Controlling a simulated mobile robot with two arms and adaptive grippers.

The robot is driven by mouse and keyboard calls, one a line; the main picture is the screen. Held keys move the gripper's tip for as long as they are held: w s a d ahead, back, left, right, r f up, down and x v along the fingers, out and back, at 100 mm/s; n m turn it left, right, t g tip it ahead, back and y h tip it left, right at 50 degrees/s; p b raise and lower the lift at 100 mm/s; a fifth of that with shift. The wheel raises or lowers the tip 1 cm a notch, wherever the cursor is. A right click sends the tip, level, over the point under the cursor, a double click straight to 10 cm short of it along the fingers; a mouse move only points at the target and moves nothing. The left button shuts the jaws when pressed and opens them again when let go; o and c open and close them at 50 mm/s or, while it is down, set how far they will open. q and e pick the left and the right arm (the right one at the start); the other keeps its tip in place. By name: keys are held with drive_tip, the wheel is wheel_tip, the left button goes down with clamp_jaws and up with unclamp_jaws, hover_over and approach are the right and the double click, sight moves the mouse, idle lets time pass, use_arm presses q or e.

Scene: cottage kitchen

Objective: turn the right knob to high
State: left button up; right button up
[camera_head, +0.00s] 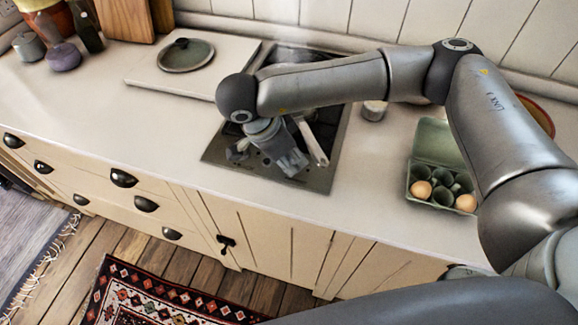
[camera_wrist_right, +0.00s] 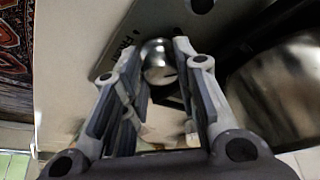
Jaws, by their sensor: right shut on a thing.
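The dark cooktop (camera_head: 318,178) is set into the pale counter, and my right arm reaches over it. My right gripper (camera_head: 291,163) is down at the cooktop's front part. In the right wrist view, a round shiny metal knob (camera_wrist_right: 158,64) sits between the fingertips of my right gripper (camera_wrist_right: 157,58), which are closed on its sides. The knob stands on the cooktop's front panel (camera_wrist_right: 122,42), near some printed lettering. In the head view the gripper hides the knob, and I cannot read its setting. My left gripper is not in view.
A silver pan (camera_wrist_right: 282,85) is close beside the gripper. An egg carton (camera_head: 432,147) with a few eggs stands on the right, and a small metal container (camera_head: 374,111) is behind. The front left counter is clear.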

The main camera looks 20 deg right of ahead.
drive_tip(key=n+b, duration=0.2)
drive_tip(key=n+t+b, duration=0.1)
drive_tip(key=b, duration=0.2)
drive_tip(key=shift+s+d+f+n+y+b, duration=0.1)
drive_tip(key=shift+s+f+n+y+b, duration=0.1)
drive_tip(key=shift+n+y+b, duration=0.15)
drive_tip(key=shift+r+n+t+b, duration=0.2)
drive_tip(key=shift+n+t+b, duration=0.2)
drive_tip(key=shift+n+b, duration=0.5)
drive_tip(key=o, duration=0.7)
drive_tip(key=shift+o, duration=0.2)
drive_tip(key=shift+r, duration=0.1)
drive_tip(key=shift+s+r, duration=0.1)
drive_tip(key=shift+r, duration=0.2)
drive_tip(key=s+a, duration=0.2)
drive_tip(key=a, duration=0.1)
drive_tip(key=s+a, duration=0.6)
drive_tip(key=shift+a+r, duration=0.2)
